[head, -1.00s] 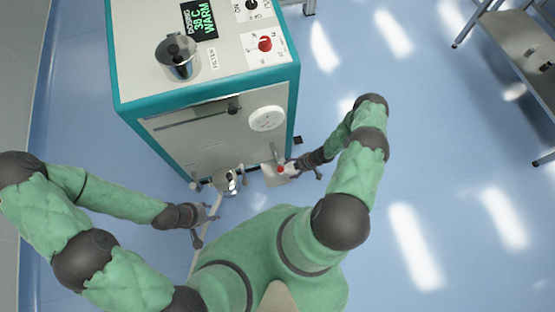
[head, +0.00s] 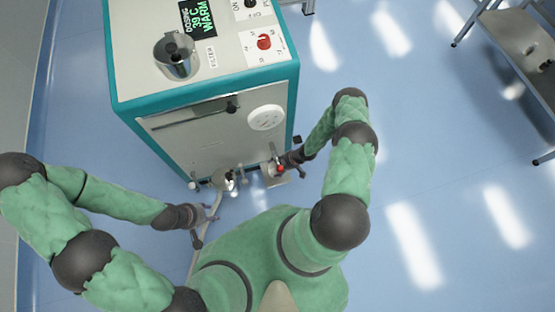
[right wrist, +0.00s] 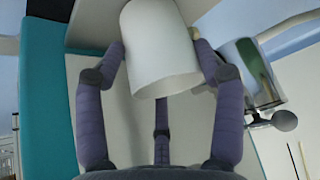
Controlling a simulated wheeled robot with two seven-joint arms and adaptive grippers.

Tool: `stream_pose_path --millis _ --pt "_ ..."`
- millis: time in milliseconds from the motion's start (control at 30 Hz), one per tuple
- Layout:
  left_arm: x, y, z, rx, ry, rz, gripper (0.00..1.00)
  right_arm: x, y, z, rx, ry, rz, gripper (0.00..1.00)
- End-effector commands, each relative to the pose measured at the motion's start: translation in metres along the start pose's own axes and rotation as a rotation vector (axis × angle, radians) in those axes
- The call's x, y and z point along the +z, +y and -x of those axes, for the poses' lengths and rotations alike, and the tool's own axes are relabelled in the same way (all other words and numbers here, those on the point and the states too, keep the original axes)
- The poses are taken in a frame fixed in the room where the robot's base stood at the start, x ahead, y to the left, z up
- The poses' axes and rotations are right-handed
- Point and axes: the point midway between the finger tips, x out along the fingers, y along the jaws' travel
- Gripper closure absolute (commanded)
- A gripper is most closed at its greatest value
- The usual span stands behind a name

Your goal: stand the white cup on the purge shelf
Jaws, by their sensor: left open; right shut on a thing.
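The white cup (right wrist: 165,50) fills the upper middle of the right wrist view. My right gripper (right wrist: 160,62) is shut on it, with fingers on both sides. In the head view my right gripper (head: 282,161) is at the low front of the machine, over a small pale shelf (head: 277,180), apparently the purge shelf. My left gripper (head: 213,213) is open and empty, left of the shelf, beside a pale hose.
A metal fitting (head: 225,178) is left of the shelf. Blue floor to the right is clear up to a metal table (head: 520,45).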

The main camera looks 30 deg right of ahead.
Motion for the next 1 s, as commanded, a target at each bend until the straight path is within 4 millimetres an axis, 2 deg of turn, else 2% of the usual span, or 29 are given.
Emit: stream_pose_path --millis 33,67,133,567,767,1000 --pt "0.0 0.0 0.0 0.0 0.0 0.0 0.55 0.001 0.0 -0.001 0.0 0.0 0.0 0.58" --pt "0.0 0.0 0.0 0.0 0.0 0.0 0.55 0.001 0.0 -0.001 0.0 0.0 -0.001 0.25" --pt "0.0 0.0 0.0 0.0 0.0 0.0 0.55 0.001 0.0 -0.001 0.0 0.0 -0.001 0.06" --pt "0.0 0.0 0.001 0.0 0.0 0.0 0.55 0.0 0.0 0.002 0.001 0.0 0.0 0.06" --pt "0.0 0.004 0.011 0.0 0.0 0.0 0.55 -0.001 0.001 0.029 0.002 -0.001 -0.001 0.06" --pt "0.001 0.01 0.027 0.0 0.0 0.0 0.55 -0.001 0.001 0.078 0.002 -0.001 -0.001 0.06"
